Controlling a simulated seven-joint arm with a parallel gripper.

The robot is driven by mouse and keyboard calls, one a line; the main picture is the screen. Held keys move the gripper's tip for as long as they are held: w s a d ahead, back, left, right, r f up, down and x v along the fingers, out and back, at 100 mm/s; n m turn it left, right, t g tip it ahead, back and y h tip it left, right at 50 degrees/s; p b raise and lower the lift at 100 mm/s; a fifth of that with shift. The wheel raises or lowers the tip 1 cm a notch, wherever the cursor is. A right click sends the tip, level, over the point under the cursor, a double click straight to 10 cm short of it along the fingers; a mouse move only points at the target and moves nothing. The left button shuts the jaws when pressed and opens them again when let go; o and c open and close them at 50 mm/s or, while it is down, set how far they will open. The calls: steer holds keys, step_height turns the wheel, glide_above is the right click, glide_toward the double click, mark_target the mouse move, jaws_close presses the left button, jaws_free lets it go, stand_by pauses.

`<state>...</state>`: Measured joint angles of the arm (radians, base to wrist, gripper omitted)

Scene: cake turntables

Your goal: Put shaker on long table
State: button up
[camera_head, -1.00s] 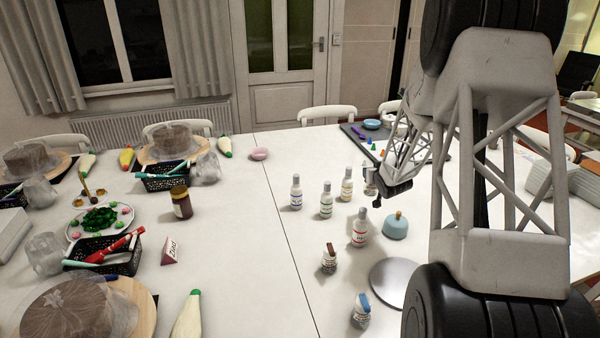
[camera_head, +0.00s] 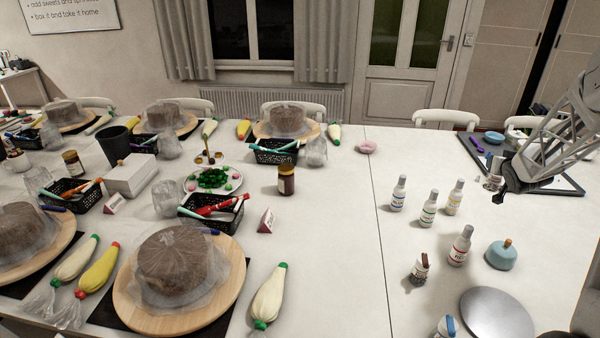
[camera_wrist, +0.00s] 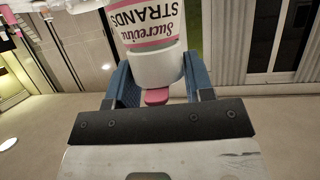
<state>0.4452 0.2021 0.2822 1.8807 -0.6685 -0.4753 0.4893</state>
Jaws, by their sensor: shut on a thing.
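My gripper (camera_head: 497,185) is over the right part of the white table, in front of a dark tray. It is shut on a shaker (camera_wrist: 155,22), which shows small and partly hidden in the head view (camera_head: 493,182). In the wrist view the shaker has a white and pink label reading "Sucrevine STRANDS", upside down in the picture, between my blue fingers. The shaker is held above the table. The long white table (camera_head: 335,215) fills most of the head view, with a seam running across it.
Wrapped cakes (camera_head: 172,262), piping bags and black baskets crowd the left. Bare tabletop lies around the seam.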

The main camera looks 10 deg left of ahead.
steer(key=w+a+r+n+g+y, duration=0.15)
steer(key=a+n+y, duration=0.6)
steer(key=a, duration=2.05)
steer(key=s+a+f+n+g+y, duration=0.1)
steer(key=s+a+n+g+y, duration=0.4)
steer(key=a, duration=0.8)
steer(key=s+a+n+g+y, duration=0.25)
steer(key=s+a, duration=0.35)
steer(key=a, duration=0.7)
step_height(320, 180, down, 16)
steer(key=t, duration=0.1)
steer(key=shift+r+h, duration=0.2)
steer(key=shift+h, duration=0.1)
steer(key=shift+w, duration=0.1)
steer(key=w+a+f, duration=0.1)
steer(key=w+a, duration=0.3)
steer(key=w, duration=1.1)
steer(key=shift+w+f, duration=0.15)
steer(key=shift+f, duration=0.05)
